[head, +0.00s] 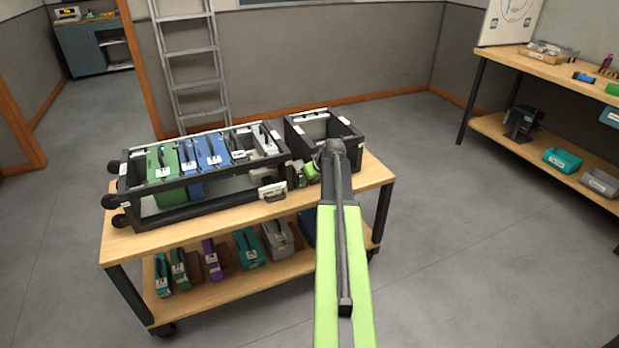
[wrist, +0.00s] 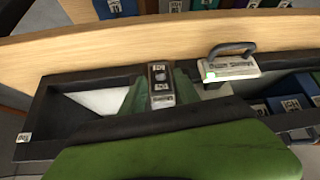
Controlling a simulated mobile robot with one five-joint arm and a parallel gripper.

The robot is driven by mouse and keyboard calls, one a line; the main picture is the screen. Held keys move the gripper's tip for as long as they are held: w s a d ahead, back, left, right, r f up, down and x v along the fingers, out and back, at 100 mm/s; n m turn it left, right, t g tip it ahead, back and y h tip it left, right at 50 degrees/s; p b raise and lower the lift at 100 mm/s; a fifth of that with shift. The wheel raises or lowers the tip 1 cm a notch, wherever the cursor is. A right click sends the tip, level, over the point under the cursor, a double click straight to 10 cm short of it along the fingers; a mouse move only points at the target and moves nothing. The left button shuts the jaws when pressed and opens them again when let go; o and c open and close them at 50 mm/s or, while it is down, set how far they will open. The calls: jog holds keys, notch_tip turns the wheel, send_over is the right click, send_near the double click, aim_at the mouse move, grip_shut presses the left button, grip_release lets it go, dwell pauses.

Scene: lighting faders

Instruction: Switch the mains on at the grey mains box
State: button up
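A light grey box with an arched dark handle, a label and a small green light, apparently the mains box (wrist: 230,68), is at the robot-side rail of the black case; it also shows in the head view (head: 272,191). Its label is too small to read. My gripper (head: 311,172) is low at the case, to the right of this box in the head view and apart from it. A large green part of my gripper (wrist: 180,155) fills the bottom of the wrist view.
A small grey labelled block (wrist: 160,85) with green surfaces beside it stands in the wrist view's middle. The black case (head: 205,192) holds green, blue and grey handled modules. A smaller black case (head: 297,134) is at right.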

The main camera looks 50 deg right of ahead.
jog(key=p+v, duration=1.1)
jog(key=v, duration=0.4)
jog(key=shift+s, duration=0.15)
